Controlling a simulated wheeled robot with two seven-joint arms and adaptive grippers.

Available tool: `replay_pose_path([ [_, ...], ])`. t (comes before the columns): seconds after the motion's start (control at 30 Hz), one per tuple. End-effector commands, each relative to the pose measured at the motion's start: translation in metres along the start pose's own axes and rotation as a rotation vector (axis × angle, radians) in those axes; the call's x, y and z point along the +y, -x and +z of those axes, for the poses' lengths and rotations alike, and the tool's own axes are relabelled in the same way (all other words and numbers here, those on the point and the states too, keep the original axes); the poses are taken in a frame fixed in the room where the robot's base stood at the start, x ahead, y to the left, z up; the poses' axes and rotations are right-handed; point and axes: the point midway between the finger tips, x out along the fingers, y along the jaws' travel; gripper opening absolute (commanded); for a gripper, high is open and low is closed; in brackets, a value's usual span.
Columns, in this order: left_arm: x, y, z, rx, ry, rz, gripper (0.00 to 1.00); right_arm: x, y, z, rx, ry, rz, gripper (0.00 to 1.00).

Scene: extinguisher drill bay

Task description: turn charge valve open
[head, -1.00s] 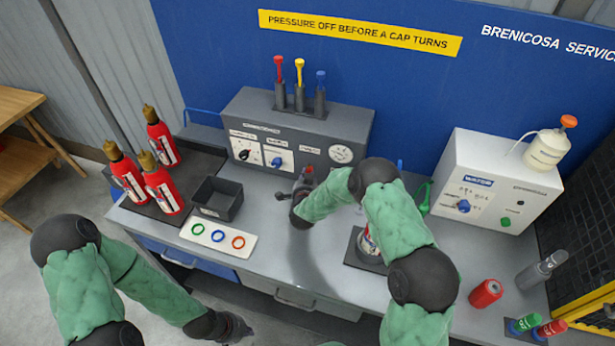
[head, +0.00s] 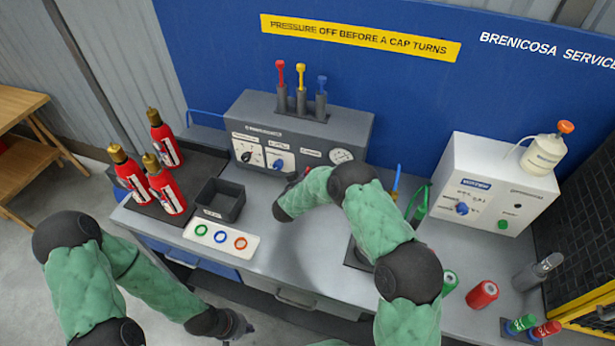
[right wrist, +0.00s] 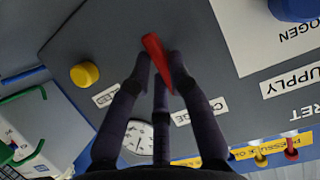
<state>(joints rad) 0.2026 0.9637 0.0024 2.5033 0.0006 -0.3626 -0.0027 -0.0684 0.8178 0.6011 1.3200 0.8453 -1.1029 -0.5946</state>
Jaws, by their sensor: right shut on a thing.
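The grey console (head: 355,122) stands at the back of the bench, with dials and a white gauge (head: 342,156) on its front. In the right wrist view, the charge valve shows as a red lever (right wrist: 152,48) on the grey panel. My right gripper (right wrist: 161,68) has its dark fingers around this lever and is shut on it. The label beside the lever is partly hidden by the fingers. In the head view, my right forearm hides most of the valve. My left gripper (head: 238,326) hangs low before the bench front, away from the console; its jaws are unclear.
Three red extinguishers (head: 165,142) stand on a dark tray at the left. A dark bin (head: 219,201) and a white plate with coloured rings (head: 192,230) lie left of my right arm. A white box (head: 470,160) and a red can (head: 482,295) are at the right.

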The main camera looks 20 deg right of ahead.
Motion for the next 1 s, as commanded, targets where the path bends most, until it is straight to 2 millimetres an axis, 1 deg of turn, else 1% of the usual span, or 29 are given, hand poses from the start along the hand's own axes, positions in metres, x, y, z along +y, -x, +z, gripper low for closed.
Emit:
replay_pose_path([
  [0.5,0.0002,0.0005,0.0001,0.000,0.000,0.000,0.00,-0.0001,0.0000,0.0003,0.000,0.017,0.006,0.00],
  [0.53,0.0002,0.0005,0.0001,0.000,0.000,0.000,0.00,-0.0001,0.0000,0.0003,0.000,0.017,0.006,0.28],
  [0.6,0.0002,0.0006,0.0000,0.000,0.000,0.000,0.00,-0.0001,-0.0001,0.0002,0.000,0.017,0.006,0.44],
  [0.9,0.0002,0.0006,0.0000,0.000,0.000,0.000,0.00,-0.0001,0.0002,-0.0001,0.000,0.016,0.006,0.44],
  [1.0,0.0002,0.0006,-0.0001,0.000,0.000,0.000,0.00,-0.0007,0.0041,-0.0003,0.000,0.016,0.005,0.44],
])
